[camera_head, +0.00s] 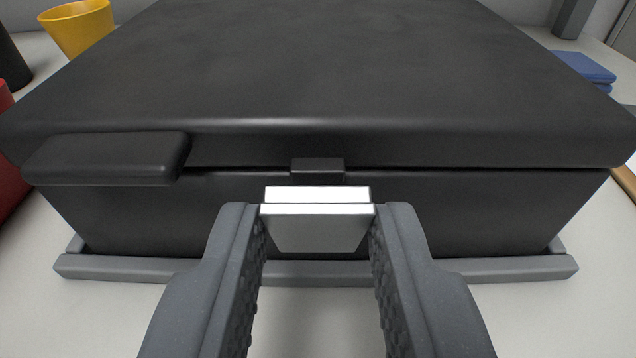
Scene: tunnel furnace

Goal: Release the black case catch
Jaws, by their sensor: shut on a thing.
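The black case (320,70) fills the middle of the head view, with its lid down and a thin dark gap below the lid's front edge. A light grey and white catch (318,228) is at the middle of the case's front. A small black tab (317,168) shows just above it at the lid's edge. My gripper (317,215) reaches in from below, with one finger on each side of the catch, shut on it. A black handle-like tab (108,158) sticks out from the lid's front at the left.
The case stands in a grey base frame (510,270) on a pale table. A yellow cup (78,28) stands behind it at the left, and a red object (10,180) is at the left edge. Blue folded items (584,68) lie at the right.

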